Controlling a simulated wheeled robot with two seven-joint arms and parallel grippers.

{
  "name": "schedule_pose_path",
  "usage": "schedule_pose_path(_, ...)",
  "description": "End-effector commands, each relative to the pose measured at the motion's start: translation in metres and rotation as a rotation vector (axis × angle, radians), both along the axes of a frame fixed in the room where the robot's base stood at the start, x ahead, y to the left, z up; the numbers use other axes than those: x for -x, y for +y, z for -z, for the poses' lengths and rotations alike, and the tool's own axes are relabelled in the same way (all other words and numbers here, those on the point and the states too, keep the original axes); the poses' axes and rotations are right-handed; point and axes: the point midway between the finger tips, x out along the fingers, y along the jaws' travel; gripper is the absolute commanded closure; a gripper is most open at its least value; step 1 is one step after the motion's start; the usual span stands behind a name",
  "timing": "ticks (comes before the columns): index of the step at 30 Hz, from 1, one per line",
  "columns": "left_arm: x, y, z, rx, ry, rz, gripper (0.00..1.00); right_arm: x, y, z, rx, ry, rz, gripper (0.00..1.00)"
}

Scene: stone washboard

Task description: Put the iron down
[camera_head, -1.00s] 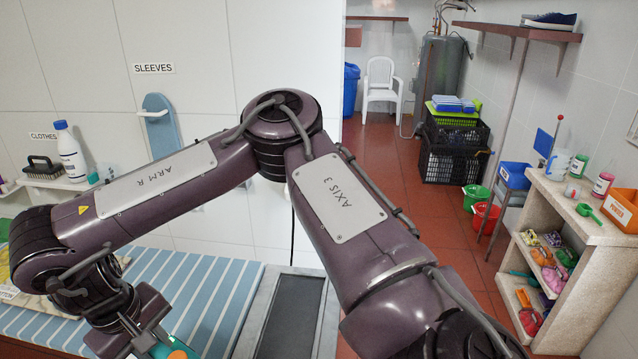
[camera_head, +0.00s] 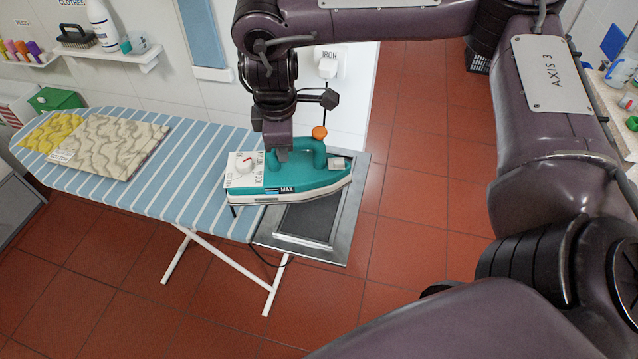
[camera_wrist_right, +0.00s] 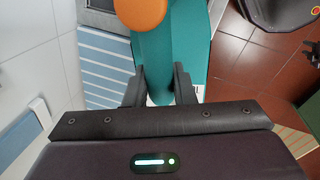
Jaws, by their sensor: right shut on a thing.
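The teal iron (camera_head: 295,180), with a white dial and an orange knob, is above the dark metal rest plate (camera_head: 345,225) at the right end of the ironing board. Its heel end reaches over the striped board cover. I cannot tell whether its sole touches the plate. My right gripper (camera_head: 278,150) comes down on the iron from above and is shut on its handle. In the right wrist view the two dark fingers (camera_wrist_right: 160,85) clasp the teal handle (camera_wrist_right: 172,60), with the orange knob beyond them. My left gripper is not in view.
The blue striped ironing board (camera_head: 190,170) carries a folded patterned cloth (camera_head: 115,147) and a yellow one (camera_head: 52,133) at its left. A power cord hangs under the board. A wall shelf (camera_head: 120,58) holds a brush and bottle. Red tiled floor lies open to the right.

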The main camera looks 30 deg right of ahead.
Motion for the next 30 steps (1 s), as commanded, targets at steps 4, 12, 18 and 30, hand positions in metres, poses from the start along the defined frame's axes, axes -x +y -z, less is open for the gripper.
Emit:
schedule_pose_path(4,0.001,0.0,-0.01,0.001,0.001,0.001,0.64,-0.008,-0.013,-0.015,-0.005,-0.005,-0.202,1.0)
schedule_pose_path(12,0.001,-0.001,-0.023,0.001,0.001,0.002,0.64,-0.018,-0.04,-0.033,-0.004,-0.004,-0.571,1.0)
schedule_pose_path(18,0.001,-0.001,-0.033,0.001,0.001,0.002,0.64,-0.024,-0.061,-0.045,-0.002,-0.004,-0.838,1.0)
schedule_pose_path(30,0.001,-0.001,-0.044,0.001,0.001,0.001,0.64,-0.029,-0.094,-0.06,0.002,0.0,-1.212,1.0)
